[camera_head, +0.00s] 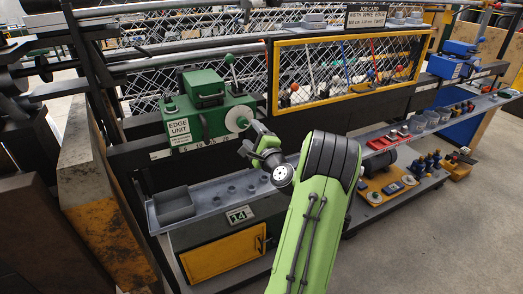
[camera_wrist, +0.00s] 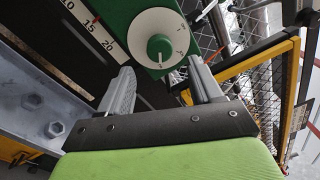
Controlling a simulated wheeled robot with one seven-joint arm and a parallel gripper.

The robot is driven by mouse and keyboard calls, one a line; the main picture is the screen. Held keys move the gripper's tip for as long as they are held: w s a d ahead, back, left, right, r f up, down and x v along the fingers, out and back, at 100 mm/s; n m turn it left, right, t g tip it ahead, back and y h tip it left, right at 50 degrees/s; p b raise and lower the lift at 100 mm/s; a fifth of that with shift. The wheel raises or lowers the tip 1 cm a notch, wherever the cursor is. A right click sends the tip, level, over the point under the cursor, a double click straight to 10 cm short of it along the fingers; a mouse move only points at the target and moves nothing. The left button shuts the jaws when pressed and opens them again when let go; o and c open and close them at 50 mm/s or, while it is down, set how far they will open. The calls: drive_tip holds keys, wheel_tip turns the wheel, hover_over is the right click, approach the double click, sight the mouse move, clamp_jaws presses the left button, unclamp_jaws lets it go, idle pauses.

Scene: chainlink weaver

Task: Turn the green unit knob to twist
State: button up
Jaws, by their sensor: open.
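The green edge unit (camera_head: 205,115) is a green box with a white label, levers and a white round dial (camera_head: 238,118) on its right end. In the wrist view the white dial (camera_wrist: 165,25) fills the top middle, with the small green knob (camera_wrist: 159,47) at its centre. Small marks sit on the dial's right side; their words are too small to read. My gripper (camera_wrist: 160,68) is open, one finger on each side of the knob in the picture, with nothing between them. In the head view my gripper (camera_head: 251,132) is beside the dial; contact cannot be told.
A numbered scale (camera_wrist: 94,27) runs left of the dial. A yellow-framed panel (camera_head: 345,98) with coloured handles stands to the right. A grey tray ledge (camera_head: 215,203) with bolts lies below the unit. A yellow drawer front (camera_head: 222,254) is beneath.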

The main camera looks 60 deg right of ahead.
drive_tip(key=b+v, duration=0.2)
drive_tip(key=v, duration=0.6)
drive_tip(key=shift+s+a, duration=0.1)
